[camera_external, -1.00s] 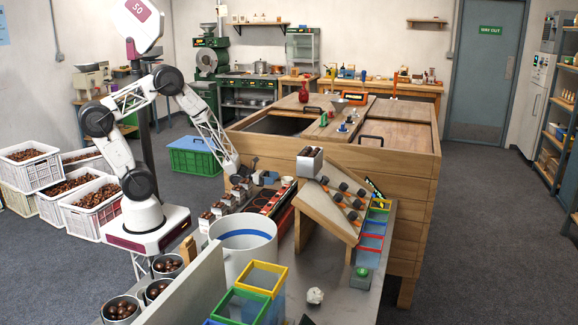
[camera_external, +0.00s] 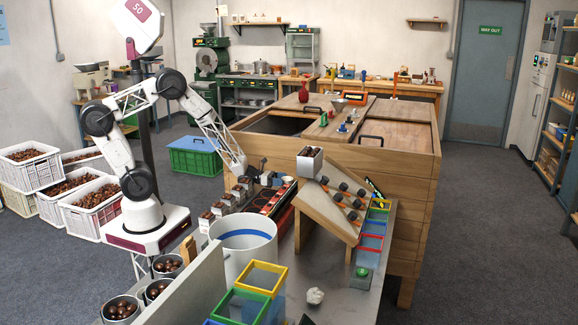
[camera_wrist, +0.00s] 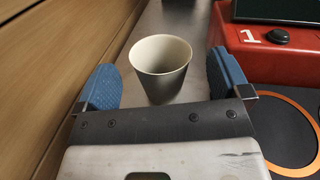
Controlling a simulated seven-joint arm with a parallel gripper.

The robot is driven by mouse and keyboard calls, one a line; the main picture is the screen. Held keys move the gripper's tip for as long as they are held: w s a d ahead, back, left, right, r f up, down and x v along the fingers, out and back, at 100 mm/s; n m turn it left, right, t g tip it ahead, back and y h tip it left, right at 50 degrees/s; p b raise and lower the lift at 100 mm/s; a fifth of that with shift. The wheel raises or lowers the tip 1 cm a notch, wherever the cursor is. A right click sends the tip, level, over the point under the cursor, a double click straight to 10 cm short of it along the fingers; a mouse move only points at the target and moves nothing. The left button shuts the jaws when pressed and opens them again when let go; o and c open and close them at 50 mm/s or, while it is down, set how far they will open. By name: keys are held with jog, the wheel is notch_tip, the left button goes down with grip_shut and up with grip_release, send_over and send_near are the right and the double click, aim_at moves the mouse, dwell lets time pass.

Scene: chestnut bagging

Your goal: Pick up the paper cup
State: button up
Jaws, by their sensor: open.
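The paper cup (camera_wrist: 161,58) is plain white-grey and empty inside. It stands upright on the grey metal table top in the wrist view. My gripper (camera_wrist: 163,78) is open, with one blue-padded finger left of the cup and one right of it. The cup's lower part is close to the dark gripper body; I cannot tell if they touch. Gaps show between the cup and both pads. In the external view my gripper (camera_external: 257,177) is low at the far end of the metal bench; I cannot make out the cup there.
A red unit (camera_wrist: 255,62) marked 1 with a black knob stands close to the right finger. A wooden wall (camera_wrist: 50,60) runs along the left. In the external view, small filled boxes (camera_external: 220,208), a white bucket (camera_external: 243,243) and a slanted wooden rack (camera_external: 335,205) stand nearby.

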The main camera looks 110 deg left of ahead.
aim_at(286, 179)
jog(key=shift+w+a, duration=0.2)
jog(key=shift+w, duration=1.4)
jog(key=shift+c, duration=0.3)
jog(key=c, duration=0.9)
jog(key=shift+r, duration=0.15)
notch_tip(286, 179, up, 10)
jog(key=shift+f, duration=0.1)
